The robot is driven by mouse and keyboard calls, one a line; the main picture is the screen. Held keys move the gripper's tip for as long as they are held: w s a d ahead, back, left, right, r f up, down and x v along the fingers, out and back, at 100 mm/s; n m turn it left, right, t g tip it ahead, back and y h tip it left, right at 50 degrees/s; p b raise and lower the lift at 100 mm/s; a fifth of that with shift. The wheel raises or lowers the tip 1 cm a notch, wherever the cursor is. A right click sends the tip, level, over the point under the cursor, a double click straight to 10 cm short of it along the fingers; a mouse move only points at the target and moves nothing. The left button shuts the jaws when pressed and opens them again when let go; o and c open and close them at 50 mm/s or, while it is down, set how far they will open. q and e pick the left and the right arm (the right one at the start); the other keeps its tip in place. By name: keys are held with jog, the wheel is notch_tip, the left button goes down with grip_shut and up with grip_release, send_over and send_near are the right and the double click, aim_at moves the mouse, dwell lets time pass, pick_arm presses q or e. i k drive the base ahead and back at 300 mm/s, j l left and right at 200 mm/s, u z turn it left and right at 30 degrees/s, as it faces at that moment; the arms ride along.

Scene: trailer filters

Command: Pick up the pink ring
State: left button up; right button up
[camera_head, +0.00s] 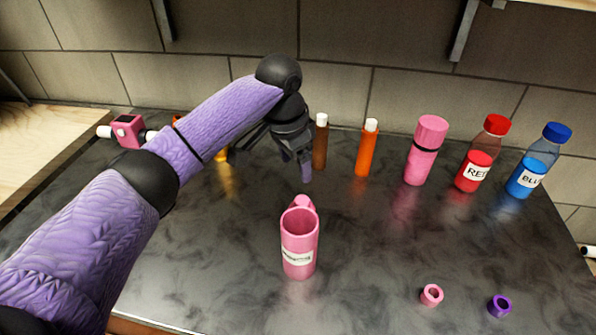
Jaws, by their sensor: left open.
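The pink ring (431,295) is small and lies on the dark counter at the front right. My left gripper (303,168) is open above the counter near the back middle, pointing down, well to the left of and behind the ring. It is close to the brown bottle, and its fingers are partly hidden by their own angle. I see nothing held in it. My right gripper is not in view.
A pink labelled cup (299,245) stands in the middle. A purple ring (500,305) lies right of the pink one. Brown (320,148), orange (366,150), pink (426,150), red (476,165) and blue (535,170) bottles line the back. Counter around the rings is clear.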

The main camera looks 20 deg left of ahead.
aim_at(427, 300)
jog(key=k+j, duration=0.1)
jog(key=k, duration=0.4)
jog(key=k+j, duration=0.1)
jog(key=k, duration=0.4)
